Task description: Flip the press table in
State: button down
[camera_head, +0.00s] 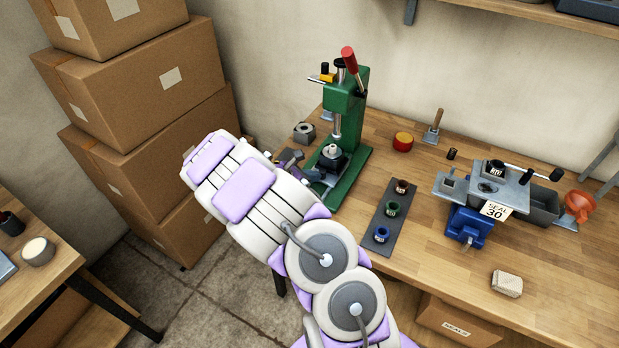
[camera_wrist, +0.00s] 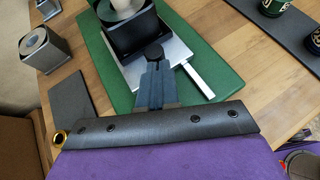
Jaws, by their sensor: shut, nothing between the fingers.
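The green press (camera_head: 345,105) with a red-tipped lever stands on the wooden workbench. Its table looks like the silver plate (camera_wrist: 122,75) on the green base (camera_wrist: 215,50); its edge also shows in the head view (camera_head: 319,187). A dark block (camera_wrist: 127,35) with a pale metal ring sits on the plate, under the ram. A light bar (camera_wrist: 200,82) sticks out from the plate's near right side. My gripper (camera_wrist: 154,58) is shut and empty, its tips at the plate's near edge, left of the bar. I cannot tell whether they touch it. In the head view, my arm partly hides the gripper.
A dark strip (camera_head: 379,241) with several coloured rings lies right of the press. A blue vise-like fixture (camera_head: 470,224) with a "SEAL 30" tag stands further right. A metal block (camera_head: 304,133) is left of the press. Stacked cardboard boxes (camera_head: 150,85) stand behind my arm.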

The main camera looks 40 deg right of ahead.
aim_at(316, 169)
jog(key=shift+w+d+r+p, duration=0.15)
jog(key=shift+w+d+p, duration=0.6)
jog(key=shift+d, duration=0.6)
jog(key=shift+w+a, duration=0.1)
jog(key=shift+a, duration=0.35)
jog(key=f+p+v, duration=0.1)
jog(key=p+v, duration=0.2)
jog(key=v, duration=0.9)
jog(key=shift+w+a, duration=0.2)
jog(key=shift+a, duration=0.4)
jog(key=shift+d+f, duration=0.1)
